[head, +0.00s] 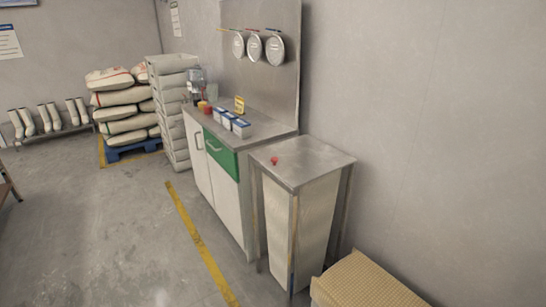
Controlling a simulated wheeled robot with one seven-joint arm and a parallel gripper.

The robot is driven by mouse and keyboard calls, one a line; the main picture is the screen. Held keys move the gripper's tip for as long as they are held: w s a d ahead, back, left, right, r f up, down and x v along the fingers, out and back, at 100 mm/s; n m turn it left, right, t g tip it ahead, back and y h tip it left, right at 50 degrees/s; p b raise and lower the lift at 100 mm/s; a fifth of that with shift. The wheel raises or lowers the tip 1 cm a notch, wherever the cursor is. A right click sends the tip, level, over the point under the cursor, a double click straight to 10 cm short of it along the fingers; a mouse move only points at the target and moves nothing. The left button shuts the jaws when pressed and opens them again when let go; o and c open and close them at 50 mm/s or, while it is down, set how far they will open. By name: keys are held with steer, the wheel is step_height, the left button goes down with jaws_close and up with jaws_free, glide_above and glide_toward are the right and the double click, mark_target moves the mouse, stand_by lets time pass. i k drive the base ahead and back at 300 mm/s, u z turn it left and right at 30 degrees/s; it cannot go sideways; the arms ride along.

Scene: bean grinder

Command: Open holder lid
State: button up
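The holder is not clearly marked out in the head view. A tall pale container (291,222) stands in a metal frame right of the cabinet. A flat grey metal top (312,163) covers it, with a small red knob-like piece (274,160) near its left side. The top lies level, and I cannot tell whether it is the lid or a table over the container. Several small white and blue boxes (241,129) stand on the cabinet counter; their tops are too small to make out. My gripper is out of view.
A white cabinet (226,190) with a green drawer (220,153) stands against the wall. A tan ribbed block (362,284) lies at the front right. Stacked sacks (120,98) and grey crates (173,105) stand behind. The floor (130,230) left of the cabinet is clear.

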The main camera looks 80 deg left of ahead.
mark_target(298, 162)
steer(key=u, duration=2.25)
steer(key=i, duration=1.25)
steer(key=u, duration=0.35)
